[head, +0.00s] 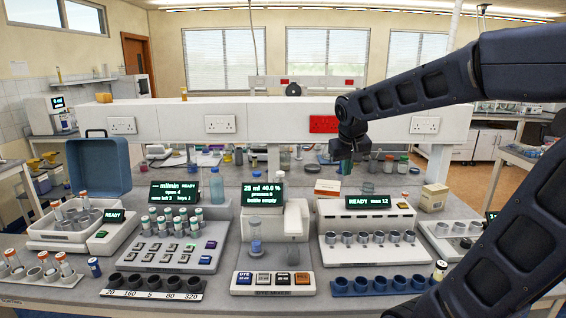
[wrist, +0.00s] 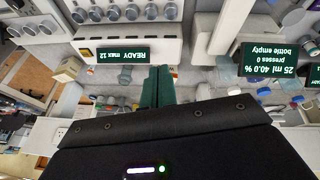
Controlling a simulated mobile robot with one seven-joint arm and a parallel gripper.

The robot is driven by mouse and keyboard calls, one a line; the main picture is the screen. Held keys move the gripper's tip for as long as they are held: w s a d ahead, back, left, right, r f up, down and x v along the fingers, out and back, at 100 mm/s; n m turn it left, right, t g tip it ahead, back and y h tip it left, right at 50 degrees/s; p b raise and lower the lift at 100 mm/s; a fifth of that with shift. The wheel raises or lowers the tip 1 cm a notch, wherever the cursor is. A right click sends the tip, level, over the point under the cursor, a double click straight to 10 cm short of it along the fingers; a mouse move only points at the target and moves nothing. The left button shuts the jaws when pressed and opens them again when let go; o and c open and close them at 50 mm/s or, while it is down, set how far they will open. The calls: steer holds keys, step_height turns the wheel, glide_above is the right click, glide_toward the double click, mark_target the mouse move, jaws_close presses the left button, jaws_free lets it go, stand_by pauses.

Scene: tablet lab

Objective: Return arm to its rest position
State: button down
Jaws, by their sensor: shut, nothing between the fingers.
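My gripper (head: 342,158) hangs at the end of my dark arm, above the back of the bench and in front of the white shelf. It is apart from the bench devices. The wrist view shows its two dark green fingers (wrist: 158,84) pressed together with nothing between them. My arm reaches in from the right side of the head view, with the elbow high and bent.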

steer(key=s+d+f+m, duration=0.1)
steer(key=s+d+f, duration=0.1)
steer(key=s+d, duration=0.2)
steer(key=s+d+f+m, duration=0.1)
steer(key=s+d, duration=0.3)
steer(key=s, duration=0.6)
steer(key=shift+s+d+f+y, duration=0.4)
steer(key=shift+f, duration=0.1)
